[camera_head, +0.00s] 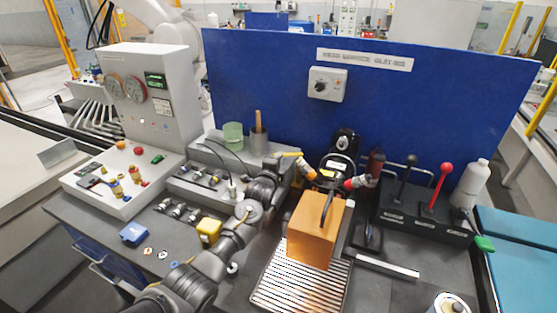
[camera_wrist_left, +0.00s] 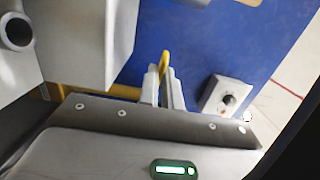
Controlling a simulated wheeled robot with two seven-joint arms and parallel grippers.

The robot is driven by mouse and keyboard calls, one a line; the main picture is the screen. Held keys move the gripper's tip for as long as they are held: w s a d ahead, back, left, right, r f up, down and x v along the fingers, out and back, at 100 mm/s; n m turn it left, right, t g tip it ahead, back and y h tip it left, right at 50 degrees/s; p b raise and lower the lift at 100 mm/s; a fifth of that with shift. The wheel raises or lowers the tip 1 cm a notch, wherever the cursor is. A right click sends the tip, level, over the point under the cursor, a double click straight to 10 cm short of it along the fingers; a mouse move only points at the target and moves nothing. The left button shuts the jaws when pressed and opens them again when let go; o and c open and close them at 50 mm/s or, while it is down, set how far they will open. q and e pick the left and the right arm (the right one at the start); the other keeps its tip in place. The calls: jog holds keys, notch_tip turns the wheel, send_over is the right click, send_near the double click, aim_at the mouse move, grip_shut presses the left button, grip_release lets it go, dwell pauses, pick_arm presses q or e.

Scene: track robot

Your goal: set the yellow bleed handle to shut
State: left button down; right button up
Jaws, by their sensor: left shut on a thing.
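The yellow bleed handle (camera_head: 292,154) shows in the head view as a short, nearly level bar left of the black fitting at the blue panel's foot. My left gripper (camera_head: 282,161) is at it, with the arm reaching up from the lower left. In the left wrist view the yellow handle (camera_wrist_left: 165,60) sits between the two grey fingertips of the left gripper (camera_wrist_left: 164,80), which are shut on it. The fingers hide much of the handle, and its pivot does not show clearly. My right gripper is in neither view.
An orange block (camera_head: 313,232) with a black handle stands on a ribbed tray (camera_head: 272,291) right of my arm. A grey gauge console (camera_head: 150,105) stands left. A lever box (camera_head: 425,215) and white bottle (camera_head: 471,184) stand right. The blue panel (camera_head: 260,85) closes off the back.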

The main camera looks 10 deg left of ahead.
pick_arm(q)
jog(key=shift+s+d+n+y, duration=0.3)
jog(key=shift+n+y, duration=0.2)
jog(key=shift+y, duration=0.25)
jog(key=shift+s+d+n+y, duration=0.15)
jog(key=shift+s+n+y, duration=0.15)
jog(key=shift+n+y, duration=0.35)
jog(key=c, duration=1.6)
grip_release()
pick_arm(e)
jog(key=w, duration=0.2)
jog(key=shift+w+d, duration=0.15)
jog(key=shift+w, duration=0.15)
pick_arm(q)
jog(key=s, duration=0.3)
jog(key=s+b, duration=0.1)
jog(key=s, duration=0.6)
jog(key=shift+s+d, duration=0.35)
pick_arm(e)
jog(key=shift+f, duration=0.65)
